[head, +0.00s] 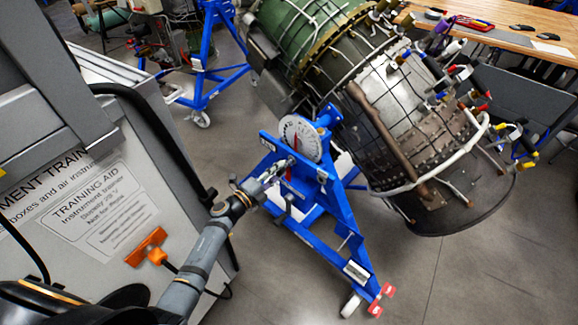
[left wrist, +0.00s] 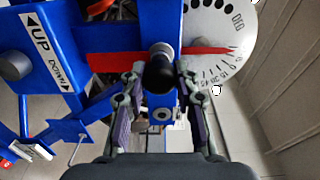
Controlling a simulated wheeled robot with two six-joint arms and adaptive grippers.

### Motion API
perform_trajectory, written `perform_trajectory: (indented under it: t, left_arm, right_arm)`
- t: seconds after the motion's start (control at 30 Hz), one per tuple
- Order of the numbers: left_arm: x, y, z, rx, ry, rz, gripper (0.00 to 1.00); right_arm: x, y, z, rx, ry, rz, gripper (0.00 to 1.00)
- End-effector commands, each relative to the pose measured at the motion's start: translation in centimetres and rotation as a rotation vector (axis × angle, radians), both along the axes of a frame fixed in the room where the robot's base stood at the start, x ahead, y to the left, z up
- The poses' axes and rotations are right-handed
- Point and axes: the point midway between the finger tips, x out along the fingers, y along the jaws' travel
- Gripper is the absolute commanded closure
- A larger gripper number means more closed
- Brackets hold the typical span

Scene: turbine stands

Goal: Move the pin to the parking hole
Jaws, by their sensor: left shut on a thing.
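My left gripper (head: 277,170) reaches the blue turbine stand (head: 349,240) beside its white dial (head: 299,138). In the left wrist view its two fingers (left wrist: 160,80) are closed on the pin, whose round black knob (left wrist: 160,74) lies between the fingertips. The knob faces the camera and hides the pin's shaft, so I cannot tell whether the pin sits in a hole. A red pointer (left wrist: 208,51) runs behind the knob towards the dial's numbers. A small round fitting with a dark centre (left wrist: 162,114) shows below the knob; I cannot tell whether it is the parking hole. My right gripper is not in view.
The turbine engine (head: 400,110) hangs right of the dial. A grey training cabinet (head: 100,200) stands close on the left. A wooden bench with tools (head: 520,30) is at the back right. Another blue stand (head: 205,75) is behind. Floor at front right is clear.

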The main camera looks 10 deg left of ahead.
Motion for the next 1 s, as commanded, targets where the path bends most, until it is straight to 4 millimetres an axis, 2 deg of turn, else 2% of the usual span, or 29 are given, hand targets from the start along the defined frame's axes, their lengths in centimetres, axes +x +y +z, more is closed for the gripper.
perform_trajectory:
  t: [1.0]
  left_arm:
    - [-5.9,3.4,0.1,0.0,-0.001,-0.001,1.0]
  right_arm:
    - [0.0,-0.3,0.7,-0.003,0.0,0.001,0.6]
